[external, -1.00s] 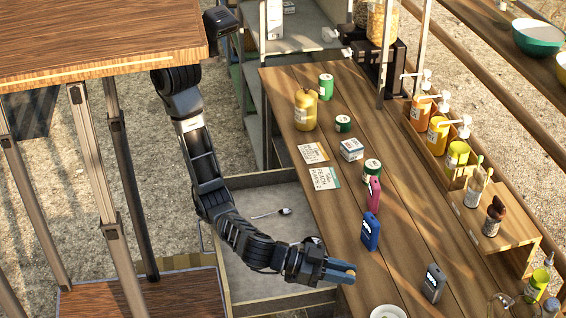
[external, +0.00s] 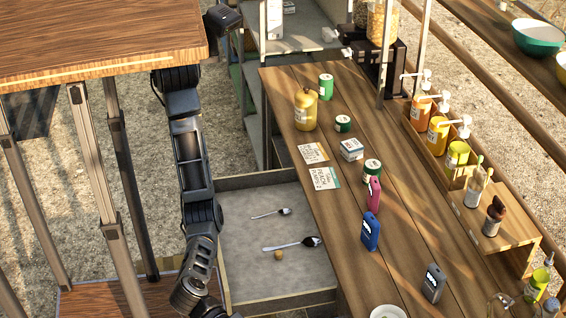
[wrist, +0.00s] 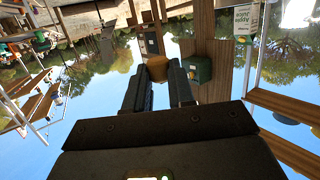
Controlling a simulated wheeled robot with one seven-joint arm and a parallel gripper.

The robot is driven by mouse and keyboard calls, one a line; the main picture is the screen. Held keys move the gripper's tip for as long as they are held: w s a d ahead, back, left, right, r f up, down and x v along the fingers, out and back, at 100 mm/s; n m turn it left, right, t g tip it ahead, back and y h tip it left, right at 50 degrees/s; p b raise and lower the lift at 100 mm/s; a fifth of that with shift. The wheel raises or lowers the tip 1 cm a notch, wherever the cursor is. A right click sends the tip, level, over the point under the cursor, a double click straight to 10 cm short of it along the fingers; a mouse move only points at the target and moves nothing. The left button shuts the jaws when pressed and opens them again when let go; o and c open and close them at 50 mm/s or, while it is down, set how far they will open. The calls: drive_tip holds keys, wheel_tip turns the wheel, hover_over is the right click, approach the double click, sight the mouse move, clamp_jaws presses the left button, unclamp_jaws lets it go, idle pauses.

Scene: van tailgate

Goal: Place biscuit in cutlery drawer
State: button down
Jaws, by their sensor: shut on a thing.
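My gripper (wrist: 159,72) is shut on a round brown biscuit (wrist: 158,67), held between the fingertips in the wrist view. In the external view my arm runs down left of the drawer and leaves the bottom edge, so the gripper and held biscuit are hidden there. The open grey cutlery drawer (external: 245,240) holds a small spoon (external: 272,212) and a larger spoon (external: 292,244). A small round brown piece (external: 279,254) lies on the drawer floor just below the larger spoon; I cannot tell what it is.
A wooden tabletop (external: 110,40) overhangs at upper left.

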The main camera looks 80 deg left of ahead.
drive_tip(key=s+d+r+m+g+h, duration=0.1)
drive_tip(key=s+d+m+g, duration=0.1)
drive_tip(key=s, duration=1)
drive_tip(key=s+d+m+g+h, duration=0.1)
drive_tip(key=s+d+m+g, duration=0.1)
drive_tip(key=s, duration=1)
drive_tip(key=shift+d+r+m+g+h, duration=0.3)
drive_tip(key=shift+d+r+g, duration=0.05)
drive_tip(key=shift+d+g, duration=0.6)
